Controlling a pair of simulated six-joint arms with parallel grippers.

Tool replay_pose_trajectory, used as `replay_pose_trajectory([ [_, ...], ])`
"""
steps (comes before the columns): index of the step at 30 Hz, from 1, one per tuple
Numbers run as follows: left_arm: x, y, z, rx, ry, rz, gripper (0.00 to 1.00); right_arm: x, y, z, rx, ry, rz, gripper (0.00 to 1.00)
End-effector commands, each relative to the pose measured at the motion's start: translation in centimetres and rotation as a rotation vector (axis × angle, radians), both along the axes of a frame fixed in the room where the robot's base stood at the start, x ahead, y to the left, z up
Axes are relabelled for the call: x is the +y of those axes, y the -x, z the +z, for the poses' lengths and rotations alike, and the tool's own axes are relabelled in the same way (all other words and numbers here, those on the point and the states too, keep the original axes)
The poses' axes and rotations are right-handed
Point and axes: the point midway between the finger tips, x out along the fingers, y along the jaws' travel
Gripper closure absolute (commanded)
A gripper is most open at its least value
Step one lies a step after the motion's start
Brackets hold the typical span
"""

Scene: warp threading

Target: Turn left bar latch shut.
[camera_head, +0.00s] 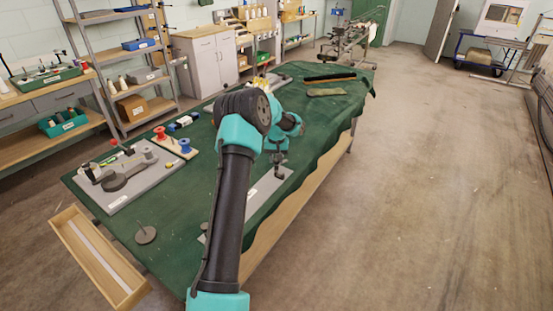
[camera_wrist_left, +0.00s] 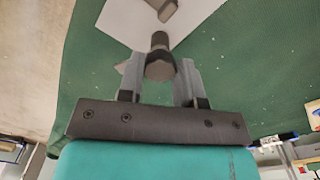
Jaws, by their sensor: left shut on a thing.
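My left gripper (camera_wrist_left: 160,75) has its two fingers on either side of a dark round knob (camera_wrist_left: 160,63), which looks like the handle of the left bar latch. The knob stands over a white plate (camera_wrist_left: 135,18) on the green cloth, with another grey part (camera_wrist_left: 162,8) on the plate at the top edge. In the head view my left gripper (camera_head: 280,161) points down at the pale plate (camera_head: 265,188) near the table's right edge. My own arm hides much of the plate there, and the latch's angle cannot be told. My right gripper is not in view.
The green-covered table (camera_head: 180,215) carries a grey board with a lever-like part (camera_head: 120,178) at left, spools (camera_head: 160,133) and a round grey disc (camera_head: 146,235). A wooden tray (camera_head: 75,245) sits beside the table's left end. Dark brush-like bars (camera_head: 330,77) lie far back.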

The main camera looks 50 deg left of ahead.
Motion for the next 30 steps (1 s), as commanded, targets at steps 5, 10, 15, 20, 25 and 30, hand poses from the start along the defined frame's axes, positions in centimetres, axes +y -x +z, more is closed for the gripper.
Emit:
replay_pose_trajectory([
  [5,0.01,0.0,0.03,0.0,0.0,-0.166,0.91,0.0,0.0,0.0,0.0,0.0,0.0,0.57],
  [10,0.02,0.01,0.04,0.0,0.0,-0.328,0.91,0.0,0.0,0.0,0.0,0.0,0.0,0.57],
  [15,0.02,0.01,0.04,0.0,0.0,-0.489,0.91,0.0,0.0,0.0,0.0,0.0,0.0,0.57],
  [20,0.04,0.01,0.04,0.0,0.0,-0.641,0.91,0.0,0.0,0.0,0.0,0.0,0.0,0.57],
  [25,0.04,0.01,0.04,0.0,0.0,-0.799,0.91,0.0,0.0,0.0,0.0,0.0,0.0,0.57],
  [30,0.04,0.0,0.04,0.0,0.0,-0.937,0.91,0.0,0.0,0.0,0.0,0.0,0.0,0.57],
])
